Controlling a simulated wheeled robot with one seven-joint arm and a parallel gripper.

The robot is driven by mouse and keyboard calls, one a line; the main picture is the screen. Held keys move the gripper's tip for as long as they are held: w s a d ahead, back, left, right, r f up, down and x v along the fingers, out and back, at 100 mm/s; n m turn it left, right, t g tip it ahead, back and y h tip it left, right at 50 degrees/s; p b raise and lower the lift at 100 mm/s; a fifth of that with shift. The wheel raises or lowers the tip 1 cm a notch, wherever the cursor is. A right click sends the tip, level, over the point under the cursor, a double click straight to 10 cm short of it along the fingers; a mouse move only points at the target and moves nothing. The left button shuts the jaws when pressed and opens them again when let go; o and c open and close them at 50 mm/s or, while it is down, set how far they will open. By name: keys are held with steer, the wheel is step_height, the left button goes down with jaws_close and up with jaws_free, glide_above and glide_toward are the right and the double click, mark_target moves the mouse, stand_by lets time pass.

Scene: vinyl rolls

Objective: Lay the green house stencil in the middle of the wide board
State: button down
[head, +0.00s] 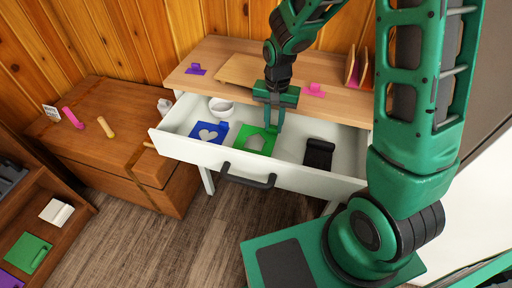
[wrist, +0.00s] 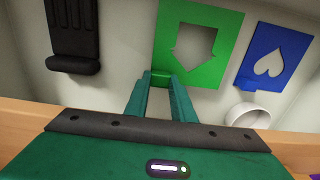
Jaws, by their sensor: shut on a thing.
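The green house stencil (head: 247,133) is a flat square with a house-shaped cutout and a raised tab, in the open white drawer. In the wrist view the stencil (wrist: 229,38) lies ahead of my fingers. My gripper (head: 274,127) reaches down into the drawer, shut on the stencil's tab at its near edge in the wrist view (wrist: 160,80). I cannot tell whether the stencil touches the drawer floor. The wide board (head: 238,72) is a thin pale wooden sheet on the desktop behind the drawer, partly hidden by my arm.
A blue heart stencil (head: 196,138), white ring or cup (head: 221,107) and black tool (head: 319,154) share the drawer. A purple stencil (head: 196,70) and pink stencil (head: 314,91) flank the board on the desktop (head: 212,49). The drawer's front wall (head: 205,152) and black handle face me.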

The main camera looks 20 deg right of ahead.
steer(key=shift+r, duration=1.8)
